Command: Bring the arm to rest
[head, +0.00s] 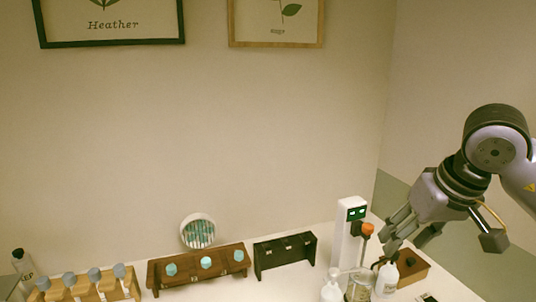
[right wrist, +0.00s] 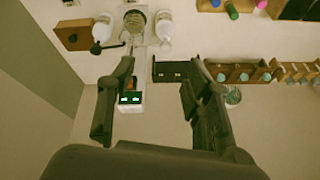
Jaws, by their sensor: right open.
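My right gripper (head: 398,228) is at the right of the head view, above the right part of the white table (head: 290,284). In the right wrist view its two fingers (right wrist: 160,105) are spread apart with nothing held between them. A white device with a green display (head: 355,212) stands below and to the left of the gripper in the head view; it shows between and beyond the fingers in the right wrist view (right wrist: 131,98). My left gripper is in neither view.
A dark rack (head: 284,254), a brown rack with teal-capped bottles (head: 190,281) and a lighter rack with grey-capped bottles (head: 84,290) line the table. White bottles (head: 387,279), a glass vessel (head: 359,287) and a brown box (head: 413,268) stand near the device.

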